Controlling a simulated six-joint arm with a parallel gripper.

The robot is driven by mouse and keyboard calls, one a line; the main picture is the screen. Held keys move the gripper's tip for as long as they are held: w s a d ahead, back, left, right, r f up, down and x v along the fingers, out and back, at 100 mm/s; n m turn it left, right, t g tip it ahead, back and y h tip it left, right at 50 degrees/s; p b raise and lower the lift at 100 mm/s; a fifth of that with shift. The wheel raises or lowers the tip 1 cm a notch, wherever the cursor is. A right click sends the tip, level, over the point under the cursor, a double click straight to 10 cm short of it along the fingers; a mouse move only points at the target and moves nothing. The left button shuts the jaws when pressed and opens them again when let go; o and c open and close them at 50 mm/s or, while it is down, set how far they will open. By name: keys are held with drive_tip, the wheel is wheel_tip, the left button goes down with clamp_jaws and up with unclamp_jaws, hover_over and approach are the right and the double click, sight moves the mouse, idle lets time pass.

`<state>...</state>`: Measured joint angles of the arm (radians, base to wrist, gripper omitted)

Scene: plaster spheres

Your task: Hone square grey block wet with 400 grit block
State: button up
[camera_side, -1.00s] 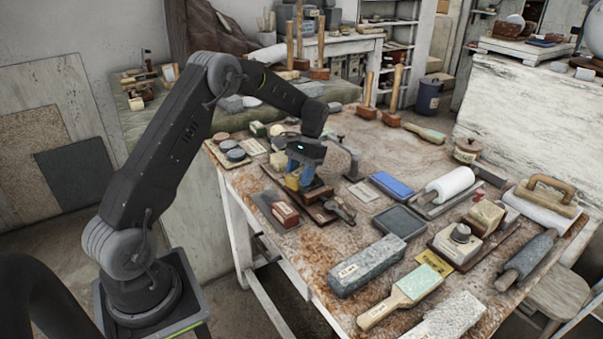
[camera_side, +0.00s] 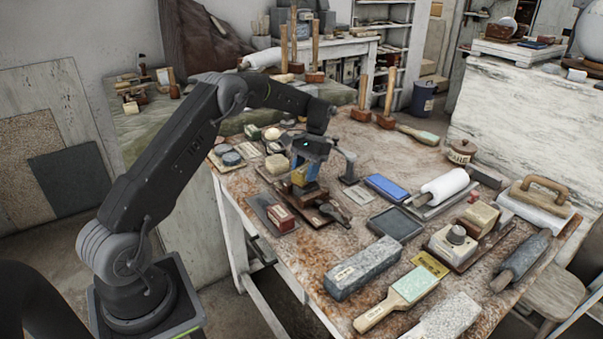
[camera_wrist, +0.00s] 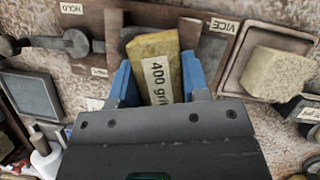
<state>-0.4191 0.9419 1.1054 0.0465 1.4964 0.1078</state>
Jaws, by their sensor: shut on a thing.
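My gripper (camera_wrist: 158,85) has blue fingers and is shut on the yellow 400 grit block (camera_wrist: 158,75), whose label faces the wrist camera. In the side view my gripper (camera_side: 307,172) holds the yellow block (camera_side: 298,178) low over a brown wooden board (camera_side: 328,212). I cannot tell whether the block's underside touches anything. I cannot pick out the square grey block for certain; my gripper and the yellow block hide part of the board.
A clamp-like tool (camera_wrist: 70,42) lies left, near a HOLD label. A dark square tray (camera_side: 396,224) and long grey stone (camera_side: 362,268) stand nearer the front.

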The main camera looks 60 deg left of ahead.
sight(297, 173)
drive_tip(key=shift+s+d, duration=0.2)
drive_tip(key=shift+s, duration=0.35)
drive_tip(key=shift+s+d, duration=0.15)
drive_tip(key=shift+s, duration=0.4)
drive_tip(key=shift+s+d+f, duration=0.1)
drive_tip(key=shift+s+d, duration=0.05)
drive_tip(key=shift+s, duration=0.35)
drive_tip(key=shift+s+d, duration=0.15)
drive_tip(key=shift+s, duration=0.35)
drive_tip(key=shift+w+a+r, duration=0.2)
drive_tip(key=shift+w+r, duration=0.15)
drive_tip(key=shift+w, duration=0.2)
drive_tip(key=shift+w+a+r, duration=0.15)
drive_tip(key=shift+w+r, duration=0.2)
drive_tip(key=shift+w, duration=0.2)
drive_tip(key=shift+r, duration=0.15)
drive_tip(key=shift+r, duration=1.15)
